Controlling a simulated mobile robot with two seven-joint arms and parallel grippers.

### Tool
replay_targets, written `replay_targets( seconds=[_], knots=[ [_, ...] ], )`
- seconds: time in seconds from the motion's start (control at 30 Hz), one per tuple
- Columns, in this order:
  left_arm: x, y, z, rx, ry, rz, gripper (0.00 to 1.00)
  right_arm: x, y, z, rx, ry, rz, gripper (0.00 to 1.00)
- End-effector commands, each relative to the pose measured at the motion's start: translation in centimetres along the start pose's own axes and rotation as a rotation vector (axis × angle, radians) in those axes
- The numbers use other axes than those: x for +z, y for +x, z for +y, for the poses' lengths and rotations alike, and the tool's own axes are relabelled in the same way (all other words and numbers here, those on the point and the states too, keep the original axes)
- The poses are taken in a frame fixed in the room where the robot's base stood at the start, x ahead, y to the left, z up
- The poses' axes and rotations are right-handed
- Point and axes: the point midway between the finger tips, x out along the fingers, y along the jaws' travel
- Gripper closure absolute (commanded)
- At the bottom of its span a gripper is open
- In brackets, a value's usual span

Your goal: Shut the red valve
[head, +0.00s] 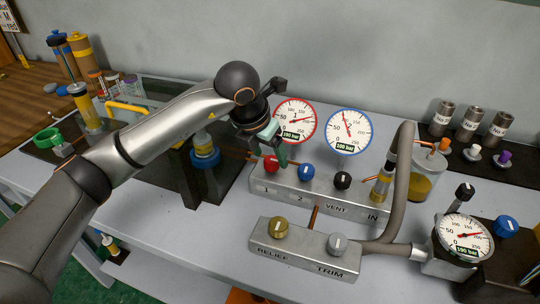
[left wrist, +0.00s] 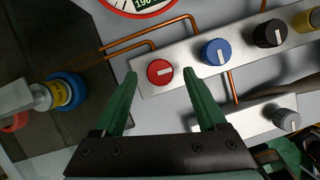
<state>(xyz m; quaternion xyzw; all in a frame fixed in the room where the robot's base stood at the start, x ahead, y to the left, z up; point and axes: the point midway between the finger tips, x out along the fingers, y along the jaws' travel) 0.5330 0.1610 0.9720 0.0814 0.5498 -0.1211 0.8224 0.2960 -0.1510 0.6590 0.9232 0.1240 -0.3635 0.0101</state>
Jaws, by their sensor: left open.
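The red valve knob (head: 271,163) is at the left end of the upper metal manifold block (head: 318,200), above the label 1. My left gripper's fingers partly cover it in the head view. In the left wrist view the red knob (left wrist: 160,72) shows fully, its white mark lying nearly sideways. My left gripper (head: 274,150) is open, with its green fingers above the knob. In the left wrist view the left gripper (left wrist: 160,84) has one fingertip on either side of the knob; I cannot tell whether they touch it. My right gripper is out of view.
Right of the red knob are a blue knob (head: 306,172) and a black knob (head: 342,180). A red-rimmed gauge (head: 295,121) and a blue-rimmed gauge (head: 347,131) stand behind. The lower block carries an olive knob (head: 280,227) and a grey knob (head: 337,243). A grey hose (head: 402,190) curves at right.

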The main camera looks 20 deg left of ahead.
Motion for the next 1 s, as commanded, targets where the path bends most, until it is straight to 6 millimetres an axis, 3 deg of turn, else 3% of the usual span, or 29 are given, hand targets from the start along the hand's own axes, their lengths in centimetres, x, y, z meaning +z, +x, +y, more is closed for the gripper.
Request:
replay_targets(
  seconds=[0.17, 0.47, 1.0],
  knots=[
    [-0.02, 1.31, -0.04, -0.001, 0.0, 0.001, 0.26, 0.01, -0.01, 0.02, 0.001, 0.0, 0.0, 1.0],
    [0.01, 1.45, -0.04, -0.001, 0.0, -0.001, 0.27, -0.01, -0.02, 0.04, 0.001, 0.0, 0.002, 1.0],
    [0.02, 1.4, -0.03, -0.001, 0.0, -0.001, 0.88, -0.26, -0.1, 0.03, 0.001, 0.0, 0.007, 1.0]
  ],
)
